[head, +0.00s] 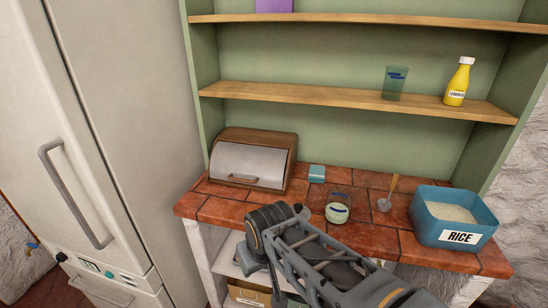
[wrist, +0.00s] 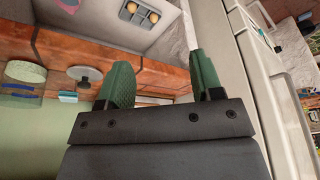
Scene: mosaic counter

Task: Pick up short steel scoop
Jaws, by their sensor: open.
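The short steel scoop (head: 385,204) rests on the tiled counter between the glass jar and the blue rice bin. Its wooden handle leans up toward the back. I cannot make it out surely in the wrist view. My gripper (wrist: 162,78) is open in the wrist view, with two green ridged fingers apart and nothing between them. In the head view my arm reaches over the counter's front edge to the left of the scoop, and the fingers cannot be made out there.
A glass jar (head: 337,210) with pale contents stands close left of the scoop; the blue rice bin (head: 480,232) stands right. A teal box (head: 316,173) and a bread box (head: 250,164) are further left. Shelves (head: 330,96) hang above the counter. A fridge (head: 120,140) stands left.

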